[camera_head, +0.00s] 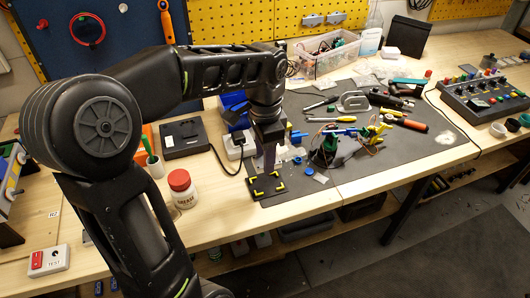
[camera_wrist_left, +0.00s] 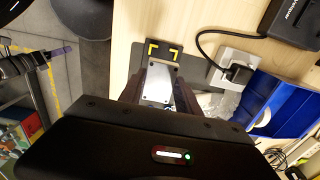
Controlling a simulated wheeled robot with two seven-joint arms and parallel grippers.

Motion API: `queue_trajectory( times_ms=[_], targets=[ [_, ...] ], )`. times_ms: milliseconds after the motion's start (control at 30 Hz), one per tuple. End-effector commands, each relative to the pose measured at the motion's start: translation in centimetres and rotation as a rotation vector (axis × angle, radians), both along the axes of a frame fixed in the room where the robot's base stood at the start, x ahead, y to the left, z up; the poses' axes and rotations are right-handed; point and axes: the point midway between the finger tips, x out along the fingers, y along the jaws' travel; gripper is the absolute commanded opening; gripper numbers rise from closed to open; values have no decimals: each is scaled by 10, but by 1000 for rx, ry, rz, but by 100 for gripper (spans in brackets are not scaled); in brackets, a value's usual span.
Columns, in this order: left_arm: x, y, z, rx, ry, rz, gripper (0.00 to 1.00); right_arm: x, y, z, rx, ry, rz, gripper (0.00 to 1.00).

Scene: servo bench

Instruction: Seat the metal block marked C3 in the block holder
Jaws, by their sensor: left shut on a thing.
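My left gripper (camera_head: 267,165) hangs down over the front of the bench, above a black pad with yellow corner marks (camera_head: 262,188). In the left wrist view its two fingers (camera_wrist_left: 158,98) are shut on a silver metal block (camera_wrist_left: 158,83) with small dark dots like screws. No C3 mark can be read on it. The black pad (camera_wrist_left: 163,50) shows just beyond the block in that view. I cannot tell whether the block touches the pad. I cannot make out the block holder for certain. My right gripper is not in view.
A white socket box (camera_head: 238,143) with a black plug and blue bins (camera_head: 233,103) stand close to the left gripper. A grease jar (camera_head: 183,188) stands to the left. Wired servo parts (camera_head: 330,145) and tools lie to the right on the dark mat (camera_head: 425,150).

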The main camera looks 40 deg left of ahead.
Motion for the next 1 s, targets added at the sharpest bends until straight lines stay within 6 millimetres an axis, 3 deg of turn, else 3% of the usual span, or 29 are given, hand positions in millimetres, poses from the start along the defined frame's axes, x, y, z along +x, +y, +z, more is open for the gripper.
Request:
queue_trajectory(
  times_ms=[600, 1000],
  targets=[
    [0, 0, -46, 1, 1, 1, 0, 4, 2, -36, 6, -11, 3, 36],
    [0, 0, -50, 0, 0, 0, 0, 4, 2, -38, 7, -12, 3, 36]
  ],
)
